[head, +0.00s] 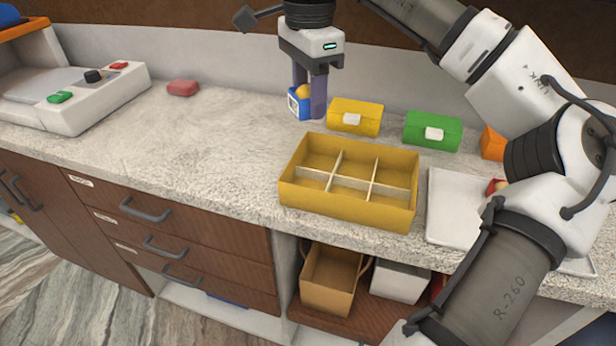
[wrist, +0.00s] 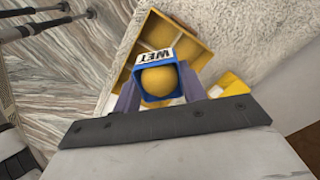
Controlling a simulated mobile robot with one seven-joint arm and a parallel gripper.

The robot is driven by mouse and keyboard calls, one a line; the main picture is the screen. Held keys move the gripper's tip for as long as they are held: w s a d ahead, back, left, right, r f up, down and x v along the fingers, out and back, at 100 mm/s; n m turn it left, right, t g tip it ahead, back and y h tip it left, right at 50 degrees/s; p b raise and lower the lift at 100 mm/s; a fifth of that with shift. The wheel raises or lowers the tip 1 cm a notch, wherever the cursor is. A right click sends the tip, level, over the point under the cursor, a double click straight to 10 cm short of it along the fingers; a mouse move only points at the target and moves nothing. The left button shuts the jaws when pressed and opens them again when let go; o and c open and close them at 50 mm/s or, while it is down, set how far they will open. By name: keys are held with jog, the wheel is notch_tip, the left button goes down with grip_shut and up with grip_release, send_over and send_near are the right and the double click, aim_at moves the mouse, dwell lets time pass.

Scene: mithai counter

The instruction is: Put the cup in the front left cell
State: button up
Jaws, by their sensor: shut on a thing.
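A blue cup (head: 294,107) with a white label and a yellow round sweet in it is held between the fingers of my gripper (head: 309,108), behind the divided box. In the wrist view, my gripper (wrist: 160,98) is shut on the cup (wrist: 146,70); its label reads "WET". The yellow box (head: 348,213) stands on the counter, split by thin dividers into two rows of three cells. Its front left cell (head: 308,178) looks empty, as do the other cells. The cup is outside the box; the height of its base above the counter is hard to tell.
A yellow carton (head: 343,116) and a green carton (head: 447,132) stand behind the box, near the cup. A white tray (head: 446,210) lies to the right, partly behind my arm. A scale (head: 85,108) and a red item (head: 183,88) are left. The counter between is clear.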

notch_tip(320, 180, down, 18)
jog(key=shift+r+p, duration=0.25)
jog(key=shift+p, duration=0.4)
jog(key=shift+f, duration=0.2)
jog(key=o, duration=0.7)
jog(key=shift+r, duration=0.15)
notch_tip(320, 180, up, 12)
jog(key=shift+r+b, duration=0.1)
jog(key=shift+b, duration=0.4)
